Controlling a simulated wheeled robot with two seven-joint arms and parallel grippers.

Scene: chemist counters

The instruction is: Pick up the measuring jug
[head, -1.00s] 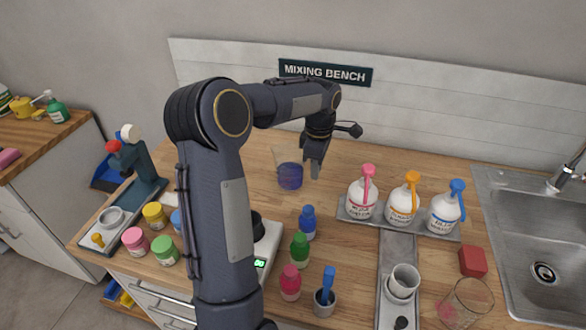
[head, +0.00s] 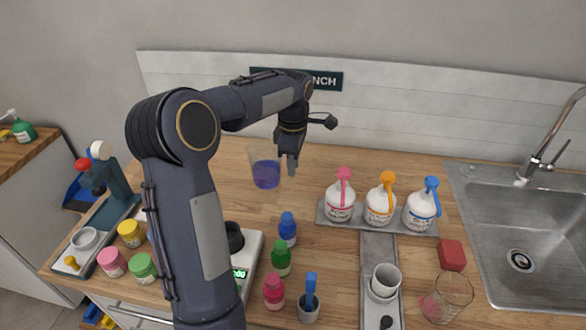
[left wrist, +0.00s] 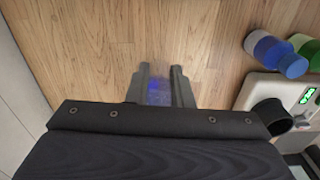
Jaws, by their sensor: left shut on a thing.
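The measuring jug (head: 265,174) is a clear vessel with blue-purple liquid, at the back middle of the wooden bench in the head view. It looks upright and a little above the bench top. My left gripper (head: 291,162) points down at its right side and is shut on it. In the left wrist view the jug's blue liquid (left wrist: 158,92) shows between the two fingers of the left gripper (left wrist: 160,72). The exact contact is partly hidden. My right gripper is not in view.
A tray with several white bottles (head: 379,205) stands to the right, before the sink (head: 520,230). Blue (head: 287,230), green (head: 281,258) and pink (head: 273,291) bottles stand nearer, beside a scale (head: 245,262). A clear glass (head: 447,298) stands front right. Bench left of the jug is clear.

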